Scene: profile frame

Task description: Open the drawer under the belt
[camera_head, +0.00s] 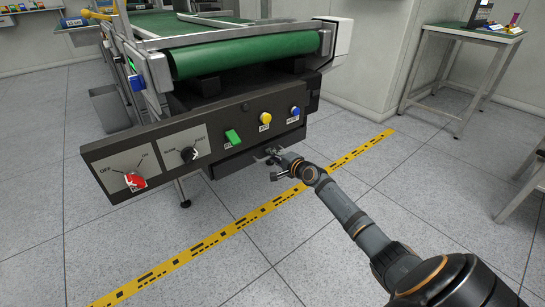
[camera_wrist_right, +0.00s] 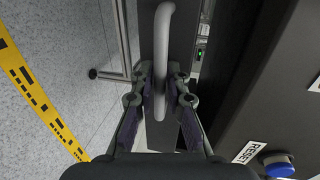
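The drawer (camera_head: 240,156) is a dark box front below the control panel, under the green belt (camera_head: 245,54). In the right wrist view its dark front (camera_wrist_right: 182,40) runs up the picture, and its pale grey bar handle (camera_wrist_right: 162,50) stands out from it. My right gripper (camera_head: 272,157) is at the drawer front, low under the panel's right part. In the wrist view its two fingers (camera_wrist_right: 160,85) are drawn in close on both sides of the handle, which lies between them. The fingers hide part of the drawer front. My left gripper is not in view.
A yellow floor stripe (camera_head: 235,227) passes in front. A table (camera_head: 470,35) stands at right. Open floor lies in front.

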